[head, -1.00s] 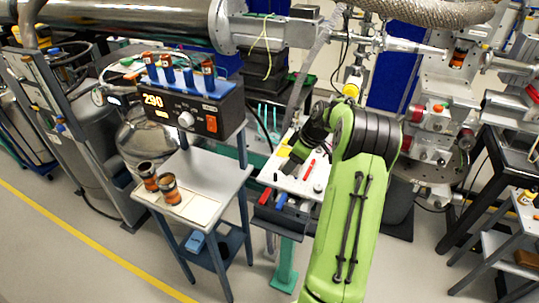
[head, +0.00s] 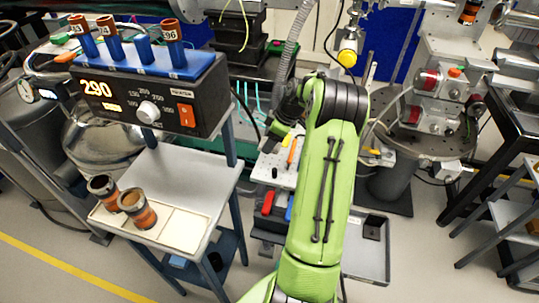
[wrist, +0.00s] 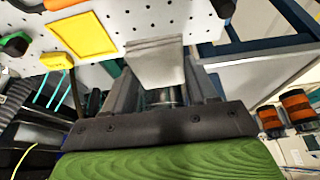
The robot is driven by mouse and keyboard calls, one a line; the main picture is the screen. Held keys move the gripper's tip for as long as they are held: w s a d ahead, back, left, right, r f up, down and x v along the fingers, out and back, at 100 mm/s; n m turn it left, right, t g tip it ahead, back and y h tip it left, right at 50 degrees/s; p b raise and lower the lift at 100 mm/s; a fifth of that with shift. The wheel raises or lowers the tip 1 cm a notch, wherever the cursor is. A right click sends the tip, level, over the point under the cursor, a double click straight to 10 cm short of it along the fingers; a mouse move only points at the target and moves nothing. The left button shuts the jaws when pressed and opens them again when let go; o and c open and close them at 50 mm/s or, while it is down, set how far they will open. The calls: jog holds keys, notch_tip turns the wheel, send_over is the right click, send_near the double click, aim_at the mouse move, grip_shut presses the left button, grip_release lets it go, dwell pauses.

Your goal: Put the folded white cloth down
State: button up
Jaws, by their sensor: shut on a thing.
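The folded white cloth (wrist: 156,62) shows in the wrist view as a pale, layered, flat piece between the two fingers. My gripper (wrist: 160,84) is shut on it, and the cloth sticks out past the fingertips. In the head view my gripper (head: 284,128) is small and partly hidden by my green arm, above the back of a white perforated board (head: 264,176). I cannot make out the cloth in the head view. In the wrist view the board (wrist: 140,20) lies beyond the cloth; whether they touch is unclear.
A yellow pad (wrist: 83,35) and a small yellow block (wrist: 56,62) are near the cloth. A grey tray (head: 372,262) is at lower right.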

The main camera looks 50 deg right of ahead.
aim_at(271, 159)
notch_tip(271, 159, down, 5)
jog(key=shift+f+b, duration=0.15)
jog(key=shift+b, duration=0.25)
jog(key=shift+f, duration=0.15)
jog(key=o, duration=0.9)
jog(key=shift+o, duration=0.2)
jog(key=p+v, duration=0.2)
jog(key=v, duration=1)
jog(key=shift+r, duration=0.2)
